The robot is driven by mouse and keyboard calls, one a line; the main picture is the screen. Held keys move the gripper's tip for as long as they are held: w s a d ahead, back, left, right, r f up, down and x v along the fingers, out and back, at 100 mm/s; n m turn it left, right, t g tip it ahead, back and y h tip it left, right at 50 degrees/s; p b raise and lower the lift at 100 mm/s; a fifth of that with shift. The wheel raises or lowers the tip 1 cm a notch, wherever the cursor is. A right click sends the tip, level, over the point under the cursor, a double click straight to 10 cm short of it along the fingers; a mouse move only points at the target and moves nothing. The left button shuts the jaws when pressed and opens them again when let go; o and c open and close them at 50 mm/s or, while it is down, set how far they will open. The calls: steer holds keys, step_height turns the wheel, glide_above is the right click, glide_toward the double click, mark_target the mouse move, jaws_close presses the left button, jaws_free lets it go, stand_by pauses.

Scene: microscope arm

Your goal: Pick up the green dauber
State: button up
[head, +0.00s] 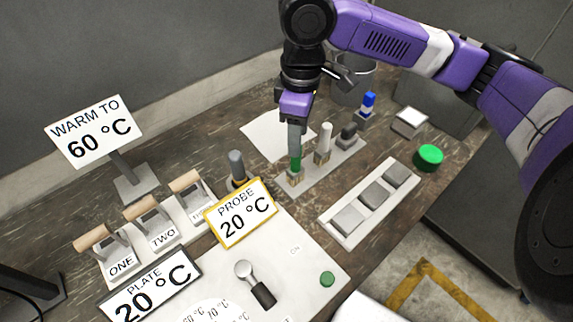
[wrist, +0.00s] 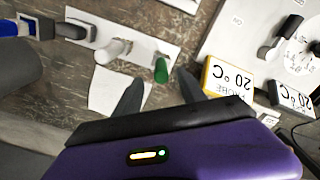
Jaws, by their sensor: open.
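The green dauber (head: 296,164) stands upright in the near-left holder of a pale rack (head: 318,174). In the head view, my gripper (head: 295,150) points down right over it, and the grey fingers hide its upper part. In the wrist view, the green dauber (wrist: 161,71) shows between the two dark fingertips of my gripper (wrist: 159,77). The fingers are apart, with gaps visible on both sides of the dauber. I cannot tell whether either finger touches it.
A white dauber (head: 325,138) and a dark grey one (head: 347,132) stand close on the same rack. A blue-topped bottle (head: 367,103) is behind. The yellow-framed PROBE sign (head: 240,213) and a grey-topped post (head: 237,166) are to the left.

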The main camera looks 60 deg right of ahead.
mark_target(296, 164)
steer(key=shift+a+f+p, duration=0.1)
steer(key=shift+f+p, duration=0.45)
steer(key=shift+f, duration=3.35)
steer(key=shift+c, duration=0.5)
jaws_close()
